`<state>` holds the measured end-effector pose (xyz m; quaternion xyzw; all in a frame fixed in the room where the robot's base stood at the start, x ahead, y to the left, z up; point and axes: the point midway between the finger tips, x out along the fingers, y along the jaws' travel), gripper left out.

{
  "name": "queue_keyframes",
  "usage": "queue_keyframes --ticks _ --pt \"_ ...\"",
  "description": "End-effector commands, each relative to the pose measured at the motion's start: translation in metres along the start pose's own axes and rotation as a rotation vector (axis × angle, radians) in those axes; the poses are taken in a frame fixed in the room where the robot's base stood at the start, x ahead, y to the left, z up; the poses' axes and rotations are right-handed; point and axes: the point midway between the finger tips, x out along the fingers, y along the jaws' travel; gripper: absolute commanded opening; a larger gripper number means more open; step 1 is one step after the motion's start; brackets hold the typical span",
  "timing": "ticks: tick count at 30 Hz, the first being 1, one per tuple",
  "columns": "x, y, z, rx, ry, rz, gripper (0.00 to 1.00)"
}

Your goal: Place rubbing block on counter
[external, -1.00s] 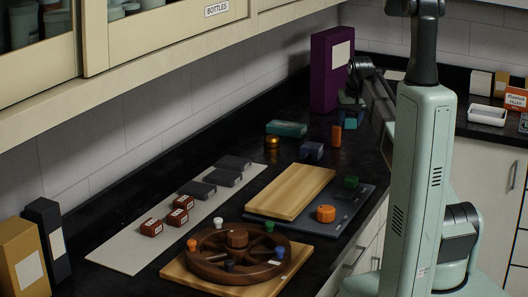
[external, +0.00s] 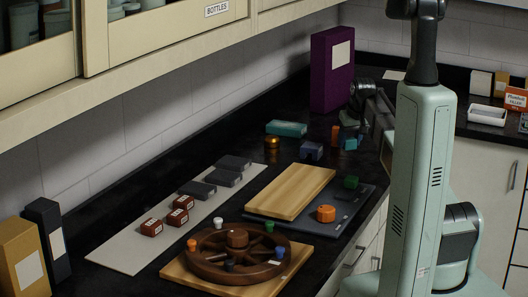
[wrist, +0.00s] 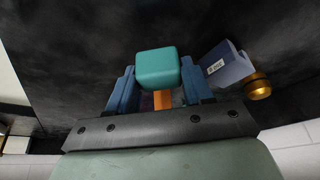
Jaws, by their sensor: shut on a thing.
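A teal block (wrist: 157,68), which I take for the rubbing block, is held between the blue fingers of my gripper (wrist: 158,82). In the external view this teal block (external: 350,143) shows low under my gripper (external: 355,133), partly hidden by it. The black counter (external: 262,185) is close beneath the block. I cannot tell whether the block touches it.
An orange piece (external: 335,134) stands just left of my gripper. A tall purple box (external: 331,75) stands behind. A wooden board (external: 290,191) lies nearer the camera.

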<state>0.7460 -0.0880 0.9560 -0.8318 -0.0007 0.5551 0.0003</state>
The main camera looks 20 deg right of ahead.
Motion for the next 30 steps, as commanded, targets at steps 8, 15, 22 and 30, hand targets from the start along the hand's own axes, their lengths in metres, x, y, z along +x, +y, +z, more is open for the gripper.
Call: queue_keyframes --ticks 8,15,22,30 --pt "0.021 0.000 0.009 0.000 -0.001 0.000 0.21" --pt "0.036 0.000 0.015 0.000 0.000 0.000 0.21" --pt "0.036 0.000 0.015 0.000 0.000 0.000 0.21" --pt "0.038 0.000 0.016 0.000 0.000 0.000 0.65"
